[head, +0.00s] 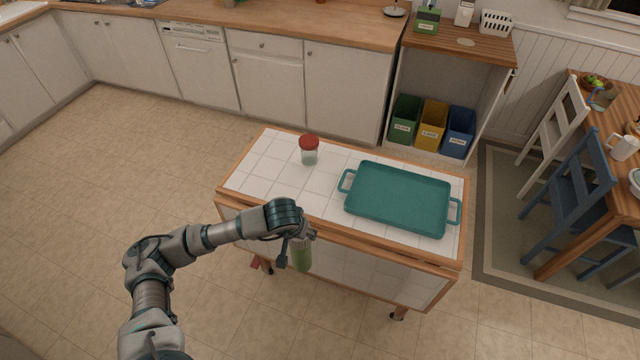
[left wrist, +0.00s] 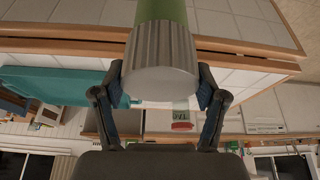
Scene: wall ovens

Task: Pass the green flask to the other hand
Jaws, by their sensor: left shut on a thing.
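The green flask (head: 301,258) hangs upright below my left gripper (head: 300,236), in front of the near edge of the tiled cart. My left gripper is shut on its upper end. In the left wrist view, the flask's ribbed grey cap (left wrist: 160,62) sits between the two fingers of the left gripper (left wrist: 160,88), with part of the green body (left wrist: 162,10) beyond it. My right gripper is in neither view.
The tiled cart (head: 265,165) carries a red-lidded jar (head: 309,152) and a teal tray (head: 398,198) with two handles. Counters line the back. Several bins stand under a wooden shelf, and chairs and a table are at right. The floor at left is free.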

